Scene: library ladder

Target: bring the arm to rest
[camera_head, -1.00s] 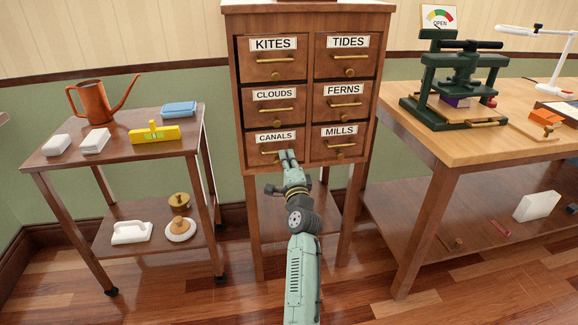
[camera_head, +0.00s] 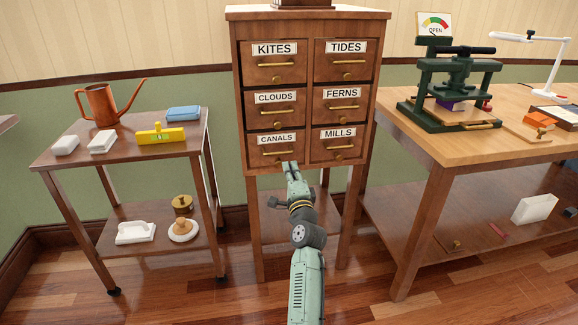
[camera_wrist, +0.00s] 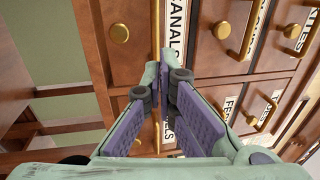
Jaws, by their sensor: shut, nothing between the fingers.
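My gripper (camera_head: 289,166) is shut and empty, with its fingertips at the lower edge of the CANALS drawer (camera_head: 263,146) in the head view. My arm reaches up to it from the bottom of the picture. In the wrist view my fingers (camera_wrist: 165,78) come together in front of the drawer fronts and hide part of the CANALS label (camera_wrist: 177,30). A gap or contact between fingertips and cabinet cannot be told.
The wooden cabinet (camera_head: 241,100) has labelled drawers, all looking closed. A brown cart (camera_head: 50,152) with a watering can (camera_head: 101,104) stands left. A workbench (camera_head: 425,150) with a green press (camera_head: 456,85) stands right. Floor shows between them.

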